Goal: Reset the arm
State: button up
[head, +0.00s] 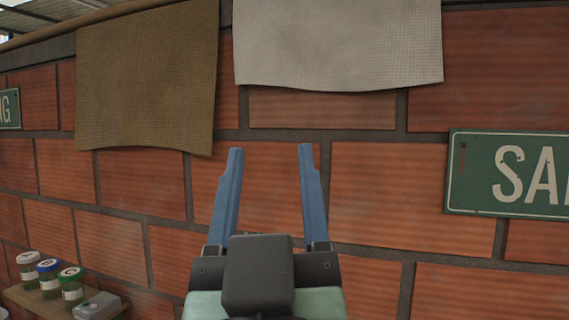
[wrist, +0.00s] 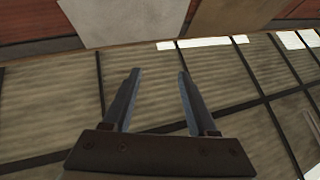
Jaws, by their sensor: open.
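My gripper (head: 270,155) is raised in front of a red brick wall (head: 380,190) in the head view. Its two blue fingers point up and are spread apart with nothing between them. In the wrist view my gripper (wrist: 158,75) is also open and empty, with a ribbed ceiling (wrist: 230,100) behind it. No object touches the fingers in either view.
A brown cloth (head: 147,80) and a white cloth (head: 338,45) hang over the wall top. A green sign (head: 510,173) is on the wall at right, part of another (head: 9,110) at left. Several jars, including a green-lidded one (head: 71,283), stand on a shelf (head: 40,300) lower left.

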jog(key=s+d+r+m+t, duration=0.1)
jog(key=s+r+t, duration=0.1)
jog(key=s+r, duration=0.2)
jog(key=shift+s+r+h, duration=0.3)
jog(key=shift+r+h, duration=0.1)
jog(key=shift+r, duration=0.05)
